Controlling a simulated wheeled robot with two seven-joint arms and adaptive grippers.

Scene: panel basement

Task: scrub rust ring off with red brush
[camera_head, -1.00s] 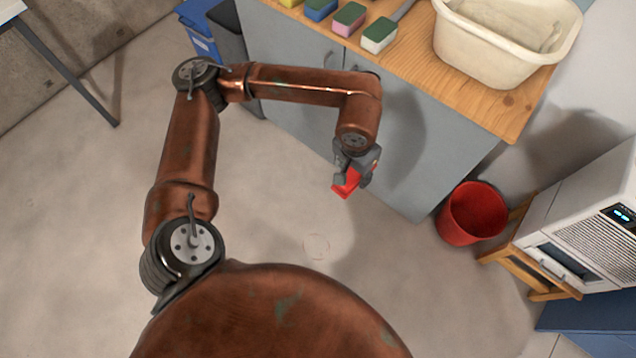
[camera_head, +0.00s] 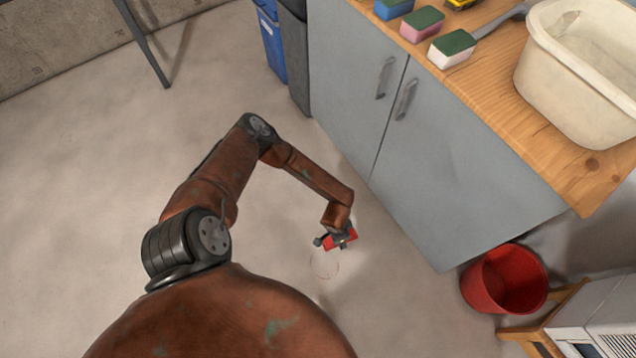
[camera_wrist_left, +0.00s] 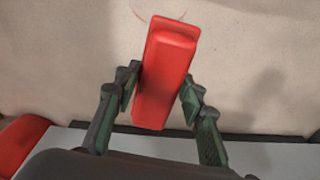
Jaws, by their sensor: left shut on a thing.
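My left gripper (camera_head: 335,238) is shut on the red brush (camera_head: 341,239), low over the concrete floor in front of the grey cabinet. In the left wrist view the red brush (camera_wrist_left: 165,72) sits between the two fingers, its bristles hidden beneath it. The rust ring (camera_head: 324,264) is a faint brownish circle on the floor, just below the brush in the head view. Part of the ring (camera_wrist_left: 125,73) shows beside and beyond the brush in the wrist view. I cannot tell whether the brush touches the floor. My right gripper is not in view.
The grey cabinet (camera_head: 440,170) has a wooden top with sponges (camera_head: 452,50) and a cream basin (camera_head: 580,75). A red bucket (camera_head: 504,279) stands at its right front corner. Blue and dark bins (camera_head: 270,45) stand left of it.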

